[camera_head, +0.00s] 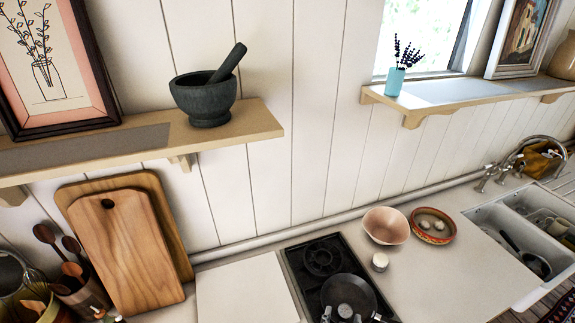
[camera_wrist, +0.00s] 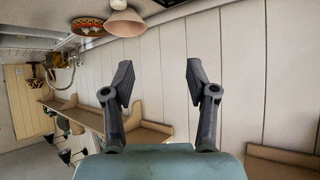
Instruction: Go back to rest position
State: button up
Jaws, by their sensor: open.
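My gripper (camera_wrist: 157,80) shows in the wrist view with its two dark fingers spread apart and nothing between them. Behind the fingers is the pale plank wall (camera_wrist: 165,45). The wrist view looks tilted, with a wooden shelf (camera_wrist: 90,118) below left of the fingers and another shelf edge (camera_wrist: 285,160) at the lower right.
In the head view, a mortar and pestle (camera_head: 205,98) stands on the left shelf (camera_head: 255,127). A blue vase (camera_head: 394,82) stands on the right shelf. Below are cutting boards (camera_head: 125,255), a hob with a pan (camera_head: 348,294), a pink bowl (camera_head: 386,226), a patterned dish (camera_head: 447,238) and a sink (camera_head: 490,222).

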jog(key=s+a+r+n+t+y+p, duration=0.1)
jog(key=s+a+r+n, duration=0.1)
jog(key=a+r, duration=0.4)
jog(key=s+a+r+n+t+y+p, duration=0.1)
jog(key=s+a+r+n+y+p, duration=0.1)
jog(key=s+a+r, duration=0.2)
jog(key=a+r, duration=0.3)
jog(key=r, duration=0.4)
jog(key=shift+s+a+r+t, duration=0.15)
jog(key=shift+s+a+t, duration=0.05)
jog(key=shift+a+t, duration=0.1)
